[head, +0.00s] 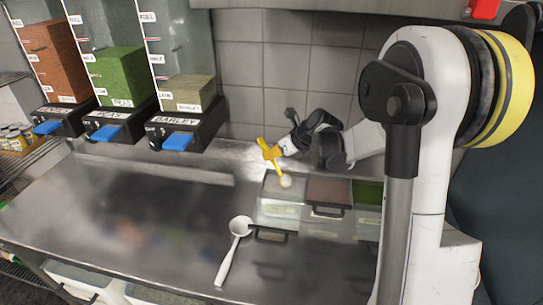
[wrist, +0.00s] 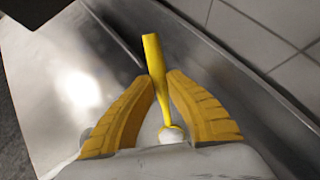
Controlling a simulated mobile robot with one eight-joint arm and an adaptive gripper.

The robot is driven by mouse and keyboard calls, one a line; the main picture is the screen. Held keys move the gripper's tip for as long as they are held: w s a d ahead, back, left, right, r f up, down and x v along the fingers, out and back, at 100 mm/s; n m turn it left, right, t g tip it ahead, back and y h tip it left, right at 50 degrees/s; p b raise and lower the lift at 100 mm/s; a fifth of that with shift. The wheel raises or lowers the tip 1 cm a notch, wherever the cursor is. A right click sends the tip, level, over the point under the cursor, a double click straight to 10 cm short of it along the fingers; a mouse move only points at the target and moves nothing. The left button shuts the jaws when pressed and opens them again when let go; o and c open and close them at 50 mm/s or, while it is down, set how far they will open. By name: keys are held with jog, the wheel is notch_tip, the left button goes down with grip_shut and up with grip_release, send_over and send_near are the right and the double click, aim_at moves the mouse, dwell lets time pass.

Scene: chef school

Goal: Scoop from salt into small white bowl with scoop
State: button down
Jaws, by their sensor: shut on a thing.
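My gripper (head: 271,153) has yellow fingers and is shut on a yellow scoop. The scoop (head: 279,169) hangs down and its lower end, with a small white rounded mass (head: 286,181), is at the back of a clear container with pale contents (head: 284,211). I cannot tell if it touches them. In the wrist view the scoop (wrist: 153,58) stands between the two fingers, with a white lump (wrist: 171,135) at its near end. A white round bowl-shaped piece (head: 240,226) with a long handle lies on the counter at the front left; I see no separate small white bowl.
Containers with brown (head: 328,188) and green (head: 368,193) contents stand to the right of the pale one. Three dispensers, including one labelled barley (head: 187,131), hang at the upper left. The metal counter (head: 130,215) is clear on the left. A tiled wall (head: 285,65) is behind.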

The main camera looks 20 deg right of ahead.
jog(key=shift+w+a+r+p, duration=0.1)
jog(key=shift+w+r+p, duration=0.1)
jog(key=shift+r+p, duration=1.6)
jog(key=shift+w+a+r+p, duration=0.15)
jog(key=shift+r+p, duration=0.8)
jog(key=shift+r, duration=1.5)
jog(key=shift+d, duration=0.1)
